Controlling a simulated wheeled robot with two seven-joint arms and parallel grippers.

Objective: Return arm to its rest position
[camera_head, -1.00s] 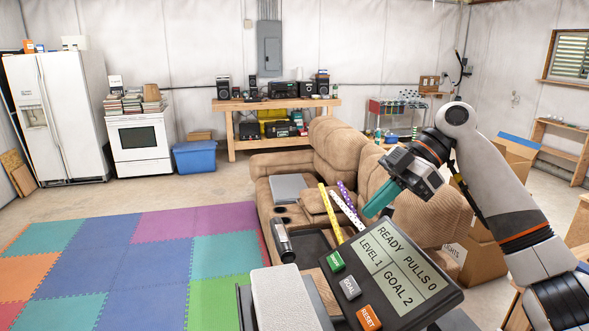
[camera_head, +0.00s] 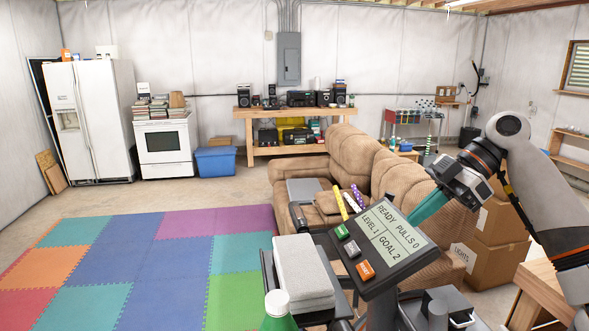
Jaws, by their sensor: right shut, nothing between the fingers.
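My right gripper (camera_head: 423,212) comes in from the right on its grey and orange arm. Its teal fingers are shut and empty, pointing down and left. The fingertips show close to the upper right edge of the tilted display panel (camera_head: 388,243); I cannot tell whether they touch it. The panel reads "READY PULLS 0, LEVEL 1, GOAL 2" and has green, grey and orange buttons. My left gripper is not in view.
A brown recliner sofa (camera_head: 352,150) stands behind the panel, with cardboard boxes (camera_head: 492,245) to its right. A grey towel stack (camera_head: 302,270) and a green bottle (camera_head: 279,318) are in front. The coloured foam mat (camera_head: 150,265) at left is clear.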

